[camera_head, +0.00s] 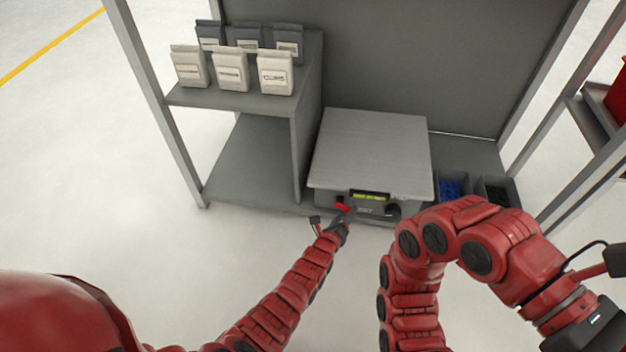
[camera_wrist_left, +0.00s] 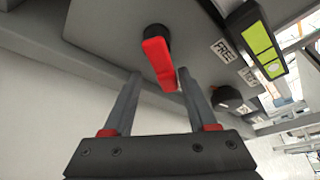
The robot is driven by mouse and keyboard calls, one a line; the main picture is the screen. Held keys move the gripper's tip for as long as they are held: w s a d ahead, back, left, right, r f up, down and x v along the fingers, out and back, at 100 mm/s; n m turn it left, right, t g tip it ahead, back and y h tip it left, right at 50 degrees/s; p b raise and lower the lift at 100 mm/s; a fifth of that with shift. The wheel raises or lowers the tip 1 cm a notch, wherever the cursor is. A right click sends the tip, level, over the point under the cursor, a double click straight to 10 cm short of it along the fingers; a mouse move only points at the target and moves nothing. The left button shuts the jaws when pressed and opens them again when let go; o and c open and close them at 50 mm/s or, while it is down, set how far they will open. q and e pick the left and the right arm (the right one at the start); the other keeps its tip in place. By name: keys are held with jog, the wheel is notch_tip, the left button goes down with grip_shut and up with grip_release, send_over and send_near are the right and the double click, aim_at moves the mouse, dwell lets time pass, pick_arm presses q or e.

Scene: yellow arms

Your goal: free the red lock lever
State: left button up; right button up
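The red lock lever (camera_head: 343,206) sits on the front face of a grey bench scale (camera_head: 372,150), left of its lit green display (camera_head: 369,196). In the left wrist view the lever (camera_wrist_left: 157,55) sticks out from a dark round pivot and points down towards my fingers. My left gripper (camera_head: 341,220) is at the scale's front, close to the lever. In the wrist view the left gripper (camera_wrist_left: 160,75) is open, one finger on each side of the lever's end. I cannot tell whether either finger touches it. My right gripper is outside the picture; only its arm shows.
A dark round knob (camera_head: 392,210) is right of the display. Light bags (camera_head: 232,68) and dark bags (camera_head: 288,42) stand on a raised shelf (camera_head: 218,100) at left. Bins with blue parts (camera_head: 452,187) and dark parts (camera_head: 497,192) are right of the scale. Floor in front is clear.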

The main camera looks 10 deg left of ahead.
pick_arm(q)
jog(key=r+p+v, duration=0.1)
jog(key=p+v, duration=1.1)
jog(key=v, duration=0.6)
notch_tip(320, 180, up, 26)
jog(key=w+a+n+t+p, duration=0.2)
jog(key=n+t+p, duration=0.4)
jog(key=n+p, duration=0.3)
jog(key=shift+w+a+p, duration=0.35)
jog(key=shift+a+p, duration=0.1)
jog(key=shift+p, duration=0.45)
